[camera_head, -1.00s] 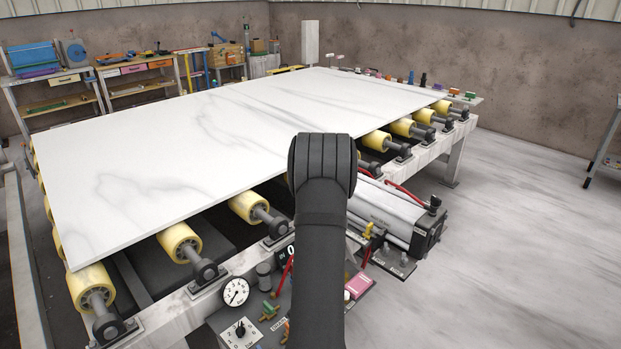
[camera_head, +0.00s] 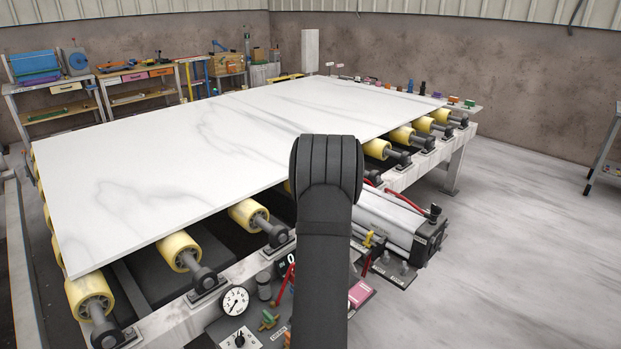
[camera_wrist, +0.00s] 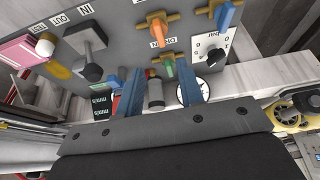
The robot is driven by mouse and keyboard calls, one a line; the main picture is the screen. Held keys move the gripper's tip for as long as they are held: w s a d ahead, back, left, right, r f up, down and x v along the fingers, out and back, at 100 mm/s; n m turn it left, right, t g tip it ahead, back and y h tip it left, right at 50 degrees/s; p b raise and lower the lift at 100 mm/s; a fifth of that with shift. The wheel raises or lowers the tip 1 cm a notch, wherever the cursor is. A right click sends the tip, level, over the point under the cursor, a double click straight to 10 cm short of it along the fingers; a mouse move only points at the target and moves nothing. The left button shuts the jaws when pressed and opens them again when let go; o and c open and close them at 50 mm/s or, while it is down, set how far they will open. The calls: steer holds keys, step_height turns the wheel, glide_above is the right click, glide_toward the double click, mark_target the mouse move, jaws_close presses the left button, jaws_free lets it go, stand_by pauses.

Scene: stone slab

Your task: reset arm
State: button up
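My arm (camera_head: 325,220) rises from the bottom of the head view, with its rounded dark joint in front of the slab's near edge. It hides my gripper there. In the wrist view my gripper (camera_wrist: 157,88) shows two blue fingers spread apart, with a gap between them. I see nothing held. The fingers point over a grey control panel (camera_wrist: 120,45). A dark cylinder (camera_wrist: 155,95) on the panel shows between them, and a round gauge (camera_wrist: 194,90) lies partly behind the right finger. I cannot tell whether the fingers touch anything.
The white marble slab (camera_head: 190,150) lies on yellow rollers (camera_head: 178,250). In the wrist view the panel carries an orange knob (camera_wrist: 157,24), a black lever (camera_wrist: 90,48) and a pink pad (camera_wrist: 18,48). A pneumatic cylinder (camera_head: 390,220) lies right of my arm.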

steer(key=x, duration=1.2)
steer(key=shift+s+f, duration=0.1)
steer(key=shift+f, duration=0.05)
steer(key=shift+m+h, duration=0.3)
steer(key=shift+m, duration=0.4)
steer(key=v, duration=1.2)
steer(key=shift+s, duration=0.1)
stand_by(1.1)
